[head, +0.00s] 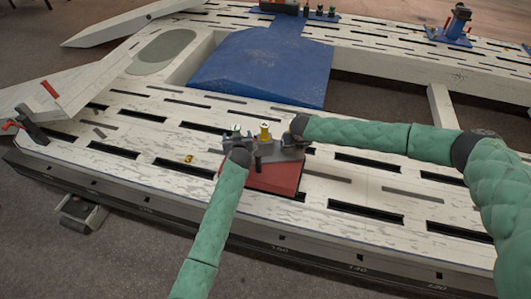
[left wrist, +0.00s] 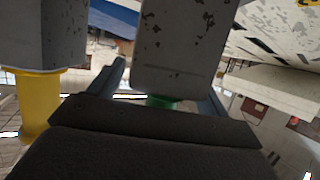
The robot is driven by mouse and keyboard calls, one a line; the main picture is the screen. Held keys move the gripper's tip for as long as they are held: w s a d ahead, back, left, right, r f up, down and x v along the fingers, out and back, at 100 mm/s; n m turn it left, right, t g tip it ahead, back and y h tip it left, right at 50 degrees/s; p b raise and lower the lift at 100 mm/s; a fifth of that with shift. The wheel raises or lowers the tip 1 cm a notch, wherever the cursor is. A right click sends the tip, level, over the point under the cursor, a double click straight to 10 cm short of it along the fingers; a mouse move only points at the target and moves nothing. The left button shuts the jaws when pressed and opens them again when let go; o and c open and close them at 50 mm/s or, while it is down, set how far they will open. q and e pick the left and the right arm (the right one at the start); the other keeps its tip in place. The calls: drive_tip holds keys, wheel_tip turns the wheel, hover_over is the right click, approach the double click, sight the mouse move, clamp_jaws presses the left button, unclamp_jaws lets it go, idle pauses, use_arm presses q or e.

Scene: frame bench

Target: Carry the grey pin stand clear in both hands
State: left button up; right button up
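The grey pin stand (head: 268,153) stands on the bench over a red block (head: 274,178), with a yellow pin (head: 264,133) and a green one upright on it. My left gripper (head: 239,153) is at the stand's left end. In the left wrist view the picture is upside down: my left gripper's fingers (left wrist: 165,92) are spread either side of a speckled grey part (left wrist: 182,45) with green beneath it, a gap showing at the left finger. A yellow pin (left wrist: 40,100) is beside it. My right gripper (head: 297,128) is at the stand's right end; its fingers are too small to judge.
The pale slotted bench (head: 120,150) has a raised blue panel (head: 265,65) behind the stand. Red-and-black clamps (head: 32,127) stand at far left. A blue fixture (head: 455,28) is at the back right.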

use_arm(q)
drive_tip(key=f, duration=0.1)
drive_tip(key=s+f, duration=0.1)
drive_tip(key=f, duration=0.1)
drive_tip(key=shift+s+d, duration=0.15)
use_arm(e)
drive_tip(key=shift+w+a+f, duration=0.1)
drive_tip(key=shift+f, duration=0.05)
use_arm(q)
drive_tip(key=shift+s+d, duration=0.2)
drive_tip(key=shift+s, duration=0.2)
use_arm(e)
drive_tip(key=shift+w+f, duration=0.25)
drive_tip(key=shift+r, duration=0.2)
drive_tip(key=shift+s+r, duration=0.1)
drive_tip(key=shift+r, duration=0.05)
use_arm(q)
drive_tip(key=s+r, duration=0.5)
drive_tip(key=shift+s+d+r, duration=0.15)
drive_tip(key=shift+d+r, duration=0.1)
drive_tip(key=shift+r, duration=0.15)
use_arm(e)
drive_tip(key=v, duration=1.1)
drive_tip(key=shift+r, duration=0.4)
use_arm(q)
drive_tip(key=shift+p, duration=0.35)
use_arm(e)
drive_tip(key=shift+s, duration=0.1)
